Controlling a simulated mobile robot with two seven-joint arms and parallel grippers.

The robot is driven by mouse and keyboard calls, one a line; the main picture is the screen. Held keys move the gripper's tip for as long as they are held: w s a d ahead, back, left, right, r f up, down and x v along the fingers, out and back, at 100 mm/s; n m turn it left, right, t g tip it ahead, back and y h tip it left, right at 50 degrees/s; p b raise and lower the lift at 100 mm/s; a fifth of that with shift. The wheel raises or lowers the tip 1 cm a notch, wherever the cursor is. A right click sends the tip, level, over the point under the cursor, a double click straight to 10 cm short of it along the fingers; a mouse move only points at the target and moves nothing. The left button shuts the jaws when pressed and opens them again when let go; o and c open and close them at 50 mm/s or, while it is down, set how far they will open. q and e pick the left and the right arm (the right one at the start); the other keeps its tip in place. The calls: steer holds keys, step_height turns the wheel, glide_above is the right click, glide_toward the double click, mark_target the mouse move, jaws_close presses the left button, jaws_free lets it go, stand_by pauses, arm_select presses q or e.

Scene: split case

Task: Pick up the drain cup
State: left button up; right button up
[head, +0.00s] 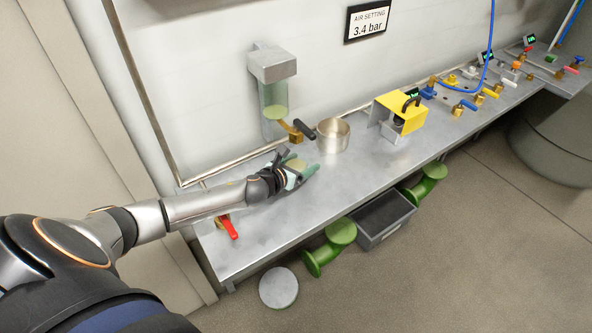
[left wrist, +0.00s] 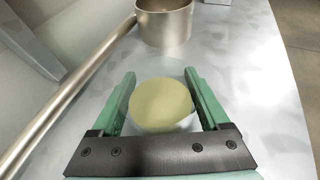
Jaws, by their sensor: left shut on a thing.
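The drain cup (head: 297,163) looks like a clear cup with a yellowish liquid in it. It sits between the green fingers of my left gripper (head: 303,172), which is shut on it, low over the metal bench. In the left wrist view the cup (left wrist: 162,105) shows upright between the two fingers, its round yellowish surface seen from above. The fingers partly hide the cup in the head view, and I cannot tell whether its base touches the bench. My right gripper is not in view.
A metal pot (head: 333,136) stands just beyond the cup. A clear bowl with a brass valve (head: 296,135) hangs on the wall behind. A red-handled valve (head: 229,227) is near the bench's left end. A yellow guard (head: 403,112) and several fittings stand further right.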

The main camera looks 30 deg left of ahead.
mark_target(302, 154)
arm_select(q)
steer(key=shift+r, duration=0.15)
steer(key=shift+c, duration=0.2)
steer(key=shift+r+p, duration=0.6)
steer(key=shift+r, duration=1)
steer(key=s+d, duration=0.3)
steer(key=d, duration=0.5)
steer(key=s+d, duration=0.4)
steer(key=d, duration=0.4)
steer(key=shift+d, duration=0.3)
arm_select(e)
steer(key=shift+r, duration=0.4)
arm_select(q)
steer(key=shift+w+r, duration=0.1)
